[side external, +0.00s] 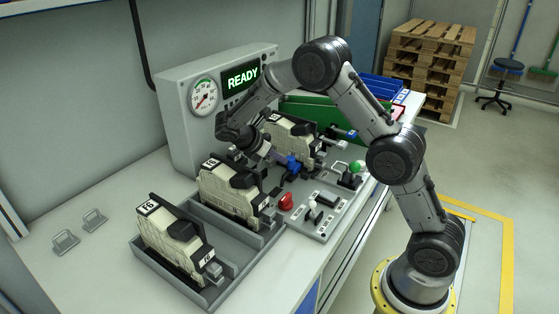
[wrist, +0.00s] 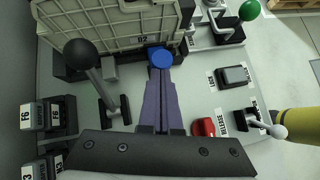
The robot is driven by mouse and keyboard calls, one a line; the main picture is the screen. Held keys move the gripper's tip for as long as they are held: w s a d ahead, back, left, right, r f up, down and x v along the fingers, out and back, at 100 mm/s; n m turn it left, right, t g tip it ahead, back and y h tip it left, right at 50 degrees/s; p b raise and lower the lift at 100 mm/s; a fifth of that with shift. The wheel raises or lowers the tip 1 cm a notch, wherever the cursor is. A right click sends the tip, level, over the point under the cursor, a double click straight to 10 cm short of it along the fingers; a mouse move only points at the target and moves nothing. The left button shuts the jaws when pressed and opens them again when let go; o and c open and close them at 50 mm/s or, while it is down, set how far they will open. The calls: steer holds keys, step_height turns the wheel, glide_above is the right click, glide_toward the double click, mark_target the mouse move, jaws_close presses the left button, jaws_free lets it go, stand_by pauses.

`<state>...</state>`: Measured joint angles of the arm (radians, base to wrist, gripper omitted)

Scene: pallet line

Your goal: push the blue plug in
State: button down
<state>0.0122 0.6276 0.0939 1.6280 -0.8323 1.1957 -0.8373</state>
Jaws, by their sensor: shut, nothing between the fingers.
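The blue plug (wrist: 161,58) shows in the wrist view as a round blue face just beyond my fingertips, against the lower edge of a cream module marked D2 (wrist: 110,22). In the side view a blue piece (side external: 292,166) sits by my fingers, in front of the rear module (side external: 290,133). My gripper (wrist: 160,78) is shut and empty, its two fingers together and pointing at the plug. Whether the tips touch the plug I cannot tell. How deep the plug sits is hidden.
A black ball-topped lever (wrist: 82,54) stands left of my fingers. A red knob (wrist: 203,127), a white-tipped lever (wrist: 278,131) and a green ball handle (wrist: 249,9) are to the right. Two more modules stand in trays (side external: 218,245) in front. A display (side external: 242,78) reads READY.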

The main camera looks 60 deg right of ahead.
steer(key=v, duration=0.9)
steer(key=shift+a, duration=0.3)
steer(key=s+r+m+t+y, duration=0.3)
steer(key=s+r+m+t, duration=0.1)
steer(key=s+r, duration=1.05)
steer(key=s+a+f+m+t+y, duration=0.2)
steer(key=s+a+f+m, duration=0.1)
steer(key=s, duration=0.4)
steer(key=s+a+f+m+t+y, duration=0.2)
steer(key=s+a+f+m+y, duration=0.1)
steer(key=s+a+m, duration=0.3)
steer(key=shift+s+f+m+y, duration=0.35)
steer(key=shift+s+m, duration=0.4)
steer(key=shift+m, duration=0.25)
